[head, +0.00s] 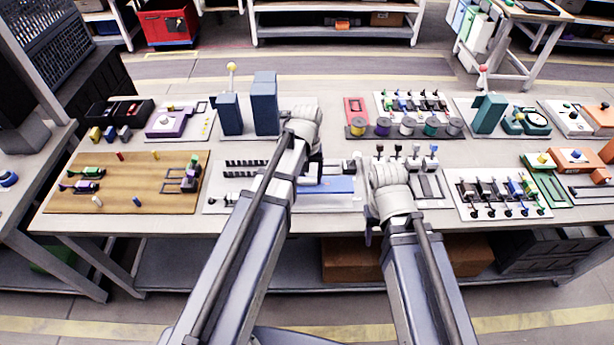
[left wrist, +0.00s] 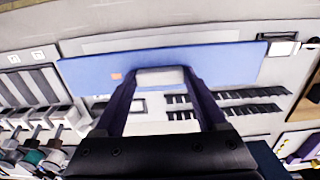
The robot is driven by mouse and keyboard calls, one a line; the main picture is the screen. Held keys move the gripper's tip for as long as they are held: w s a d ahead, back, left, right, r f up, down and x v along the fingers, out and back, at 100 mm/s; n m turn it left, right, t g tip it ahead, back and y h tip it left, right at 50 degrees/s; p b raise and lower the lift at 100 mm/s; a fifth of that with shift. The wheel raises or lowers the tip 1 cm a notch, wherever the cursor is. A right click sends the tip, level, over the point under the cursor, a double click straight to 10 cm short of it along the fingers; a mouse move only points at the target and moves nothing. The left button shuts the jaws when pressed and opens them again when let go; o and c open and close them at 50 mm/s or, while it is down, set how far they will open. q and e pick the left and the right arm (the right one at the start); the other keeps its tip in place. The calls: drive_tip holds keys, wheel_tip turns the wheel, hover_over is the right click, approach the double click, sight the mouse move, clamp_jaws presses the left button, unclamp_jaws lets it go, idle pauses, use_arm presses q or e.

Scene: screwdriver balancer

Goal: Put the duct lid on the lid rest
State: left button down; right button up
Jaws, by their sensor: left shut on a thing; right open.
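The blue flat strip, which I take as the duct lid (head: 328,186), is over the pale board (head: 222,199) at the middle front of the table. In the left wrist view the lid (left wrist: 215,65) lies across both fingers. My left gripper (head: 313,178) is shut on it near its middle; the fingertips (left wrist: 160,76) meet its edge. I cannot tell whether the lid touches the board. A pale grey strip (left wrist: 150,41) runs beside the lid; I cannot tell if it is the lid rest. My right gripper (head: 372,228) is open near the table's front edge, its fingers mostly hidden.
Black slotted ducts (head: 243,163) lie left of the lid. Blue blocks (head: 265,103) stand behind. A wooden board (head: 130,185) with small parts is at left. Colored spools (head: 405,128) and a lever panel (head: 497,192) are at right. A narrow strip of table front is clear.

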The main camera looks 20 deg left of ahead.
use_arm(q)
wheel_tip(320, 180, down, 6)
drive_tip(key=b, duration=0.5)
unclamp_jaws()
drive_tip(key=shift+r, duration=0.1)
wheel_tip(320, 180, up, 8)
drive_tip(key=p, duration=0.7)
drive_tip(key=shift+p, duration=0.4)
drive_tip(key=shift+f, duration=0.2)
